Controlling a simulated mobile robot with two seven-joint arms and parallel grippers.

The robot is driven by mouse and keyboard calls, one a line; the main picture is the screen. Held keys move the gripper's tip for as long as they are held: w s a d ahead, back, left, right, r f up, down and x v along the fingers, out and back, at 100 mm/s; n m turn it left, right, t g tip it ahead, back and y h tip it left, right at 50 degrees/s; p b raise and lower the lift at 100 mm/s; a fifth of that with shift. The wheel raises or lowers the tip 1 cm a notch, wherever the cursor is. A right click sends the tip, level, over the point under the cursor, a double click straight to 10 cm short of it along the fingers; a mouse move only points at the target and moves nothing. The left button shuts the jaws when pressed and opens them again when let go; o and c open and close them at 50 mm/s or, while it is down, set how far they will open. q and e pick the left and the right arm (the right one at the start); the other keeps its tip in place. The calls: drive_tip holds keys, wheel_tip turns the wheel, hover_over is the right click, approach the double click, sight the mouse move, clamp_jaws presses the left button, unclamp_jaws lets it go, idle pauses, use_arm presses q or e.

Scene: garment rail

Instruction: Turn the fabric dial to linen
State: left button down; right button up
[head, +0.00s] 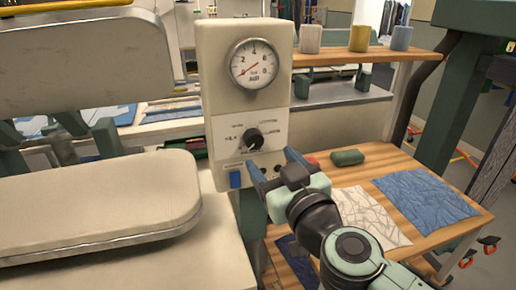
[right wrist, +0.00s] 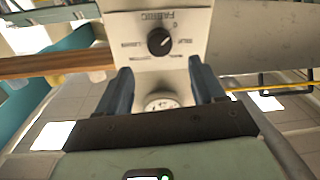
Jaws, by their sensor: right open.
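The black fabric dial (head: 254,139) sits on a white label plate on the cream control box (head: 215,60), below a round gauge. Its surrounding words are too small to read surely in the head view. In the right wrist view the dial (right wrist: 160,42) appears upside down under the word FABRIC, with its pale pointer line slanting. My right gripper (head: 272,164) is open and empty, just below and right of the dial, apart from it. In the right wrist view its two blue-grey fingers (right wrist: 157,78) are spread, with the dial beyond their tips. My left gripper is not in view.
A padded press board (head: 95,200) lies left. A wooden table (head: 345,180) at right holds fabric swatches and a green object (head: 347,157).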

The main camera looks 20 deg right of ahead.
sight(255, 141)
drive_tip(key=w, duration=0.7)
drive_tip(key=shift+w+a+b, duration=0.25)
drive_tip(key=shift+a+b, duration=0.05)
drive_tip(key=shift+a, duration=0.05)
drive_tip(key=c, duration=1.1)
